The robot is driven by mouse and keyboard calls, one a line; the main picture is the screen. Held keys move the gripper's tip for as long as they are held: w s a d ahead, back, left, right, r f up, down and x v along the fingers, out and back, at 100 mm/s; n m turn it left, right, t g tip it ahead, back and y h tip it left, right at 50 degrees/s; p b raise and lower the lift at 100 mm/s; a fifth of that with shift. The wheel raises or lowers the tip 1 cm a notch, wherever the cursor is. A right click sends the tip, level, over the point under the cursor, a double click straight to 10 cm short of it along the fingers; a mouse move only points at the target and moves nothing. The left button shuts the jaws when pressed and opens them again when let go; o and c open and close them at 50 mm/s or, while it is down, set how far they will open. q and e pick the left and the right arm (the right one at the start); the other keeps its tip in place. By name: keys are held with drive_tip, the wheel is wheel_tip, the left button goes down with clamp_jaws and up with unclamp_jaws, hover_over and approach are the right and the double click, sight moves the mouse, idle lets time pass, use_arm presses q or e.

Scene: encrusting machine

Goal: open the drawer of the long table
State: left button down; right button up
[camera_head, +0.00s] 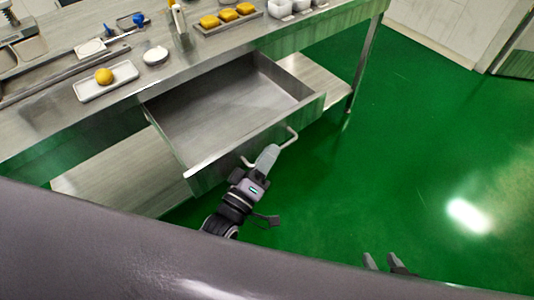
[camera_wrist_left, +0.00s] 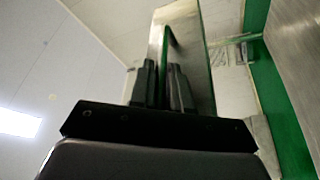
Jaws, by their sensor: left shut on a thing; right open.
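The drawer (camera_head: 232,112) of the long table (camera_head: 48,118) is pulled out and looks empty in the head view. Its front panel carries a pale bar handle (camera_head: 291,139). My left gripper (camera_head: 268,156) is shut on the handle, and its fingers hide part of the bar. In the left wrist view, the two dark fingers of my left gripper (camera_wrist_left: 163,88) stand close together against the metal drawer front (camera_wrist_left: 186,40). My right gripper (camera_head: 387,263) is open and empty over the green floor at the lower right, apart from the drawer.
On the tabletop are a white tray (camera_head: 88,92) with a yellow ball, a small white dish (camera_head: 156,55), and a tray of yellow pieces (camera_head: 230,24). A lower shelf (camera_head: 115,178) runs under the table. The green floor (camera_head: 420,130) to the right is clear.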

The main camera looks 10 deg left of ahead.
use_arm(q)
drive_tip(key=c, duration=1.4)
unclamp_jaws()
drive_tip(key=shift+c, duration=0.2)
drive_tip(key=shift+a, duration=0.1)
drive_tip(key=v, duration=0.7)
drive_tip(key=shift+s+f, duration=0.1)
